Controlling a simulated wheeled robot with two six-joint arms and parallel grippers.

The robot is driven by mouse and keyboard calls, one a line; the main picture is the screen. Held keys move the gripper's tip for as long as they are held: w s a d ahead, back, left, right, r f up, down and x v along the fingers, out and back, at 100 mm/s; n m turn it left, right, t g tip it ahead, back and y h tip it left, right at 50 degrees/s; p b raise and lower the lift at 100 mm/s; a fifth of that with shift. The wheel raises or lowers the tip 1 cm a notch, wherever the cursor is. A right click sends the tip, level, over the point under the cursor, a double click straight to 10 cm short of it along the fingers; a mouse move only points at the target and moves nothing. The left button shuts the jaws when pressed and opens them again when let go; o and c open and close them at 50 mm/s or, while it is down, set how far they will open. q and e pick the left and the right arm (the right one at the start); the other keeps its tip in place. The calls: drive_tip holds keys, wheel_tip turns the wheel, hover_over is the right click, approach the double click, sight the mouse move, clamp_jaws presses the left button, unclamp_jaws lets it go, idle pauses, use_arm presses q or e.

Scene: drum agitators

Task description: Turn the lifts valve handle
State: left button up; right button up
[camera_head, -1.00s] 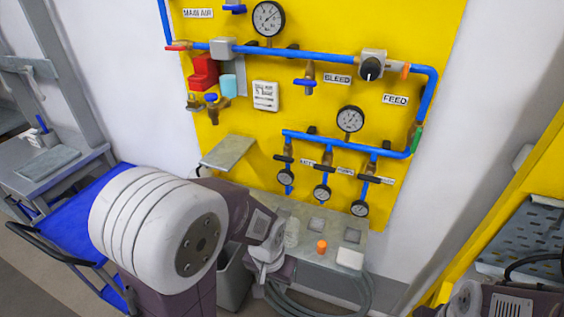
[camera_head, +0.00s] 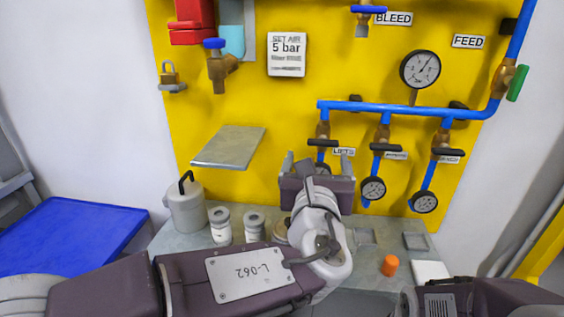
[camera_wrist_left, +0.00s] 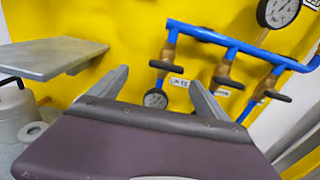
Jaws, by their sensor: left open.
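The lifts valve handle (camera_head: 322,143) is a dark bar on a brass valve, on the leftmost of the blue drop pipes, beside the LIFTS label (camera_head: 344,152). It lies roughly level across the pipe. In the left wrist view the lifts handle (camera_wrist_left: 161,65) shows above and between my fingers, with its gauge (camera_wrist_left: 155,98) below. My left gripper (camera_head: 317,168) is open and empty, just below the handle in the picture and apart from it. Its two grey fingers also show in the left wrist view (camera_wrist_left: 157,92). My right gripper is out of view.
Two similar handles (camera_head: 388,147) (camera_head: 449,152) sit to the right on neighbouring drops. A grey shelf plate (camera_head: 228,147) juts out at left. Below, a bench (camera_head: 172,237) holds a canister (camera_head: 185,208), white rolls (camera_head: 220,226) and an orange cap (camera_head: 390,265).

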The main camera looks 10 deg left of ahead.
sight(321, 146)
use_arm(q)
drive_tip(key=w, duration=0.5)
drive_tip(key=w+d, duration=0.1)
drive_tip(key=w, duration=0.2)
drive_tip(key=shift+w+d+r+p, duration=0.1)
drive_tip(key=shift+w+r+p, duration=0.2)
drive_tip(key=shift+w+r, duration=0.05)
drive_tip(key=c, duration=1.4)
drive_tip(key=shift+o, duration=0.2)
drive_tip(key=shift+f+n+b, duration=0.2)
drive_tip(key=shift+n+b, duration=0.4)
drive_tip(key=shift+b, duration=0.6)
drive_tip(key=n+b, duration=0.6)
drive_tip(key=shift+f, duration=0.1)
drive_tip(key=n+b, duration=0.4)
drive_tip(key=n, duration=0.1)
drive_tip(key=shift+a+f+n, duration=0.1)
drive_tip(key=shift+a+n, duration=0.1)
drive_tip(key=shift+n, duration=0.1)
drive_tip(key=shift+n+b, duration=1.5)
drive_tip(key=shift+n, duration=0.8)
